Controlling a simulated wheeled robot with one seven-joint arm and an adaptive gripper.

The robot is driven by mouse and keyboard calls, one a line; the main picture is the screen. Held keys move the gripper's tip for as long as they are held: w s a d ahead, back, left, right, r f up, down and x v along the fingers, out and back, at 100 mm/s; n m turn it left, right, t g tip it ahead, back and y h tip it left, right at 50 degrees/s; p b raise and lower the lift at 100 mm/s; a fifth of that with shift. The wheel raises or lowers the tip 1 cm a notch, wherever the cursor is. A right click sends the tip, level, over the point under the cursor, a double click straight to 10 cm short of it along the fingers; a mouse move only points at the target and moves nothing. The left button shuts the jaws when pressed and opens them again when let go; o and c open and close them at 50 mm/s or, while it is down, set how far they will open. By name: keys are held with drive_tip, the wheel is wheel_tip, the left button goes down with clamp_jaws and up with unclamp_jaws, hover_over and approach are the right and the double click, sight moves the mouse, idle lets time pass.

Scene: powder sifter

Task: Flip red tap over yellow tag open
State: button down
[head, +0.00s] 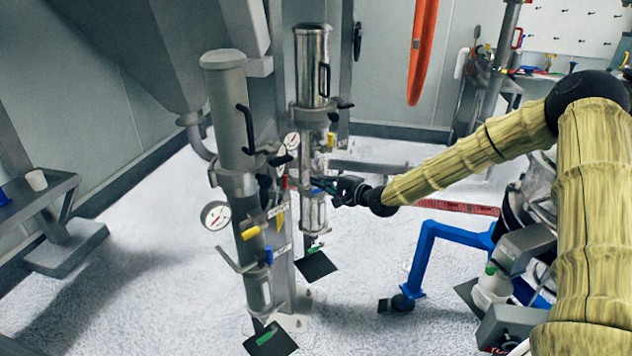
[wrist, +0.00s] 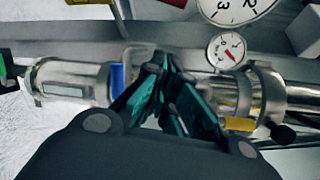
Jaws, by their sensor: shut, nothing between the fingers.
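A small red tap handle (head: 285,182) shows in the head view between the two upright cylinders, with a yellow tag (head: 279,221) hanging below it. In the wrist view a red piece (wrist: 172,3) is cut off by the top edge, with a yellow strip (wrist: 121,8) to its left. I cannot tell how far the tap is turned. My gripper (head: 322,185) is at the rear steel cylinder, right of the red tap and apart from it. In the wrist view my gripper (wrist: 163,68) has its teal fingers together, holding nothing, in front of the cylinder's pipework.
The rear steel cylinder (head: 312,62) and front grey cylinder (head: 229,105) stand close together. Gauges (head: 215,215) and black handles stick out around them. A blue tap (wrist: 117,80) and a yellow part (wrist: 238,124) flank my fingers.

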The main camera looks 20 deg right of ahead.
sight(285, 181)
drive_tip(key=w+a+p, duration=0.4)
drive_tip(key=a, duration=0.2)
drive_tip(key=shift+w+a, duration=0.35)
drive_tip(key=shift+w, duration=0.05)
idle(0.3)
drive_tip(key=shift+f, duration=0.1)
drive_tip(key=shift+f, duration=0.1)
